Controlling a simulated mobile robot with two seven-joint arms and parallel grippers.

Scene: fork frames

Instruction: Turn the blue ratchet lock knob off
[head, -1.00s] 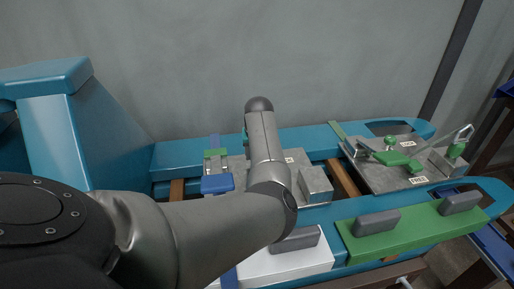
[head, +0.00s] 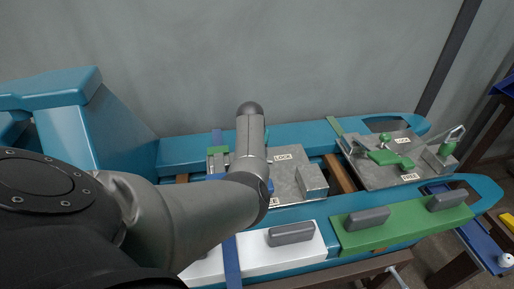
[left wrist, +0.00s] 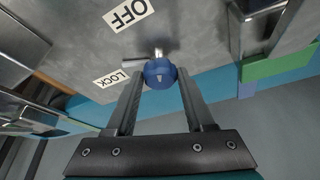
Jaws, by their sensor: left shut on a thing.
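The blue knob (left wrist: 160,73) sits at the edge of a grey metal plate (left wrist: 185,25) in the left wrist view. A short metal bar runs from behind it to the left, between the LOCK label (left wrist: 117,78) and the OFF label (left wrist: 129,14). My left gripper (left wrist: 160,77) has one finger on each side of the knob and is shut on it. In the head view my left arm reaches over the near plate (head: 290,178) and hides that gripper. My right gripper is not in view.
The plates sit on a teal frame (head: 185,150). A white block (head: 270,262) and a green block (head: 400,228), with grey handles, lie along its front. A second plate with a green-handled clamp (head: 390,158) is at the right. A grey wall is behind.

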